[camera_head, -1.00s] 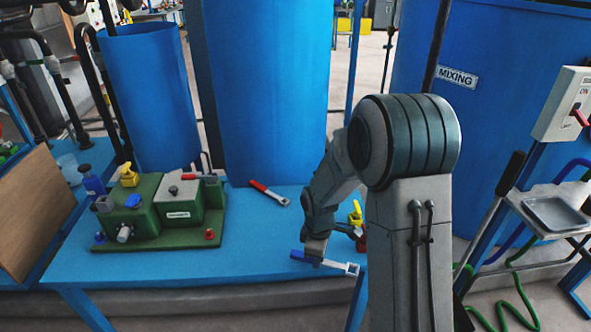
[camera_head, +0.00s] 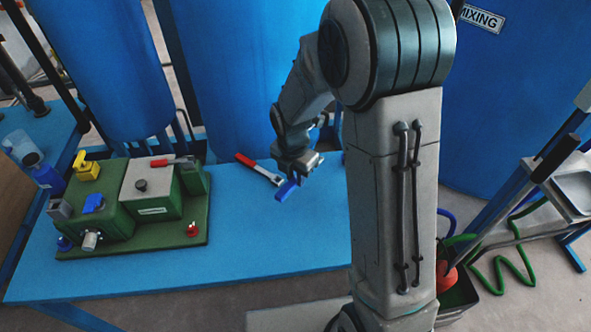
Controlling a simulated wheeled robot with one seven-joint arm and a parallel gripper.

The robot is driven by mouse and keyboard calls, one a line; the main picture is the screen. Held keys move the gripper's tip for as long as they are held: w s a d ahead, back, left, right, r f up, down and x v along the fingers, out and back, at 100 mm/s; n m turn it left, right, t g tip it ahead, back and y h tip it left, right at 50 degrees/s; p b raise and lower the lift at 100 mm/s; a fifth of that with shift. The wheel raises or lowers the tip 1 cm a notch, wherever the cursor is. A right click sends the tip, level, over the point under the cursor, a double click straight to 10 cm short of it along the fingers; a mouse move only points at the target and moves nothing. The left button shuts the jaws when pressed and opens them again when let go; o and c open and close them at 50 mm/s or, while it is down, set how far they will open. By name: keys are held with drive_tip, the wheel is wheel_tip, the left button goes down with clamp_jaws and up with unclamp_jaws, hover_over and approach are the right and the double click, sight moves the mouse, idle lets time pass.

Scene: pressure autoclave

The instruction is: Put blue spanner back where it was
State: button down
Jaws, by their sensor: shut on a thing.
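My gripper (camera_head: 297,179) is shut on the blue spanner. It holds it over the back part of the blue table (camera_head: 240,235), and the gap to the tabletop is hard to judge. The spanner's blue handle (camera_head: 286,191) points down and to the left of the gripper. Its metal head is mostly hidden by the gripper. A red-handled spanner (camera_head: 258,169) lies on the table just behind and to the left of my gripper.
A green machine (camera_head: 140,205) with yellow, blue and red knobs stands on the left of the table. Large blue tanks (camera_head: 235,80) rise behind the table. The front middle of the table is clear. A metal sink (camera_head: 577,190) is at the right.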

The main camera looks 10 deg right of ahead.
sight(295, 198)
drive_tip(key=shift+a+f+b, duration=0.1)
drive_tip(key=shift+f+b, duration=2.15)
drive_tip(key=shift+f, duration=0.8)
drive_tip(key=shift+f+b, duration=0.4)
drive_tip(key=shift+f, duration=0.2)
drive_tip(key=c, duration=1.2)
unclamp_jaws()
drive_tip(key=shift+o, duration=0.2)
drive_tip(key=r, duration=0.4)
drive_tip(key=r+p, duration=0.1)
drive_tip(key=r, duration=0.4)
drive_tip(key=r+p, duration=0.1)
drive_tip(key=r, duration=0.4)
drive_tip(key=shift+s+a, duration=0.3)
drive_tip(key=shift+s, duration=0.1)
drive_tip(key=s+d+r+m+t+p, duration=0.1)
drive_tip(key=s+d+r+m+p, duration=0.2)
drive_tip(key=s+r+m, duration=0.4)
drive_tip(key=s+d+r+m+t+p, duration=0.1)
drive_tip(key=s+d+r+m+p, duration=0.3)
drive_tip(key=m, duration=1.5)
drive_tip(key=s+r+p, duration=0.2)
drive_tip(key=s+r, duration=0.2)
drive_tip(key=s, duration=0.1)
drive_tip(key=shift+s+d+m+y, duration=0.15)
drive_tip(key=shift+s+m+y, duration=0.15)
drive_tip(key=shift+s, duration=0.05)
